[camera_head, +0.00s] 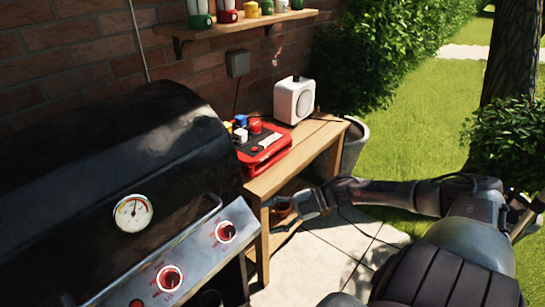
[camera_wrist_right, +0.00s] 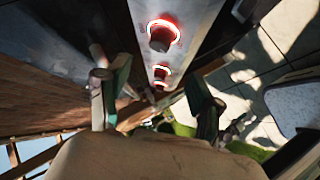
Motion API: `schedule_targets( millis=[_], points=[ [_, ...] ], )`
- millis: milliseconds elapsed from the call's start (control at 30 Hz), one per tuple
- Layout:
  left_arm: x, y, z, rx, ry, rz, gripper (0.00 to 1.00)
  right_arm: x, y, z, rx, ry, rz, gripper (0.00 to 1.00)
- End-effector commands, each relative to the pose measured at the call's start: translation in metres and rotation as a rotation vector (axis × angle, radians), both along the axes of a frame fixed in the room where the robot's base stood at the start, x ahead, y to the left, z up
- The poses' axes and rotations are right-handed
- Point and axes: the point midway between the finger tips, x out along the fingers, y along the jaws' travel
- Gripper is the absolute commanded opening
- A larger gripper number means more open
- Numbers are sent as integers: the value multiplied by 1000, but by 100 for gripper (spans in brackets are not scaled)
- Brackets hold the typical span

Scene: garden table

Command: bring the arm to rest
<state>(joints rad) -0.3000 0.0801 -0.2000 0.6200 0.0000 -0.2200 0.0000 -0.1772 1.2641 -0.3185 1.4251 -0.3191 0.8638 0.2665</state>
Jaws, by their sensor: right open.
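My right arm (camera_head: 390,194) reaches in from the right in the head view, low over the paving beside the wooden table. Its gripper (camera_head: 282,213) is at the table's front legs, below the top and close to the grill's right end. In the right wrist view the two fingers of this gripper (camera_wrist_right: 155,100) stand well apart, with no object seen held between them. A small brownish round thing shows by the fingers in the head view; I cannot tell what it is. My left gripper is not in view.
A black grill (camera_head: 110,170) with red-ringed knobs (camera_head: 170,278) fills the left. The wooden table (camera_head: 315,140) bears a red case (camera_head: 262,150) and a white box-shaped device (camera_head: 294,100). A grey pot (camera_head: 355,142) stands behind it.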

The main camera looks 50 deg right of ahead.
Motion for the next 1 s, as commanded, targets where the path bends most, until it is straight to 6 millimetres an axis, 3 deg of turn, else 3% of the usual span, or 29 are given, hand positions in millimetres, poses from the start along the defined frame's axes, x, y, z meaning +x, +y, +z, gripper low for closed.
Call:
schedule_targets(
  millis=[533, 633, 733, 833, 1000],
  points=[
    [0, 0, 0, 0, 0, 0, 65, 0, 0, -1, 1, 0, -3, 66],
    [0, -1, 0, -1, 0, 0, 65, 3, -5, -14, 14, 4, -58, 66],
    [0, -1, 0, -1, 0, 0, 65, 8, -20, -53, 45, 23, -217, 66],
    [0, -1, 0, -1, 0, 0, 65, 2, -39, -118, 77, 83, -452, 66],
    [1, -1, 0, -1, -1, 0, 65, -45, -49, -239, 93, 268, -813, 66]
  ],
)
